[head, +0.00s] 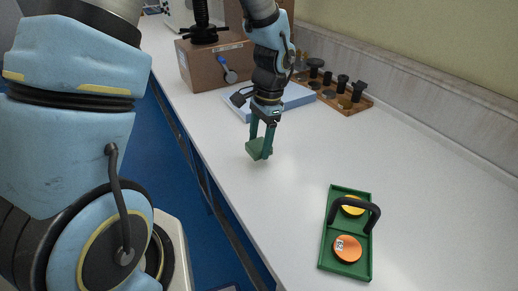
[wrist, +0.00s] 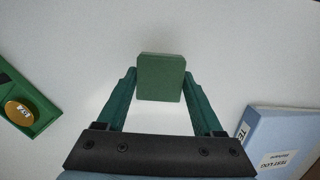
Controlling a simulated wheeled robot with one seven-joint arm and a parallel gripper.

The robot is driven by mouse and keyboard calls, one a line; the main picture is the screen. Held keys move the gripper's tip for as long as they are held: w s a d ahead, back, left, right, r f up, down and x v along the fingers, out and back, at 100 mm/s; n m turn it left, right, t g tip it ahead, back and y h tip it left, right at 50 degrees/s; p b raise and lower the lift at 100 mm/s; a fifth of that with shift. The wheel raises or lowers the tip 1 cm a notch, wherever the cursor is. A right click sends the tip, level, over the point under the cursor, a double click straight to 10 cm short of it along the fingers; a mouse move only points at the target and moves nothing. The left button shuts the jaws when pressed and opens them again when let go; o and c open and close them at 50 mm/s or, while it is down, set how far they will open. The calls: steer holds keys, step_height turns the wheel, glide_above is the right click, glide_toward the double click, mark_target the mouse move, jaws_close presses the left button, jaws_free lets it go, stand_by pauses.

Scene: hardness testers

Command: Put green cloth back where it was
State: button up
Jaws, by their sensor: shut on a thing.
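A blue binder (head: 298,97) lies behind my gripper. The bench between is clear.

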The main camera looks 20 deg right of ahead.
steer(key=shift+f, duration=1.35)
steer(key=shift+s+f, duration=0.1)
steer(key=o, duration=1.4)
steer(key=shift+o, duration=0.2)
steer(key=r, duration=0.4)
steer(key=d+r, duration=0.1)
steer(key=r, duration=0.3)
steer(key=d+r+b, duration=0.1)
steer(key=r, duration=0.3)
steer(key=shift+w, duration=0.2)
steer(key=a+n+t+h, duration=0.2)
steer(key=a+n, duration=1.2)
steer(key=a, duration=1.3)
steer(key=shift+w+a+f+n, duration=0.25)
steer(key=shift+w+a+n, duration=0.05)
steer(key=shift+w, duration=0.15)
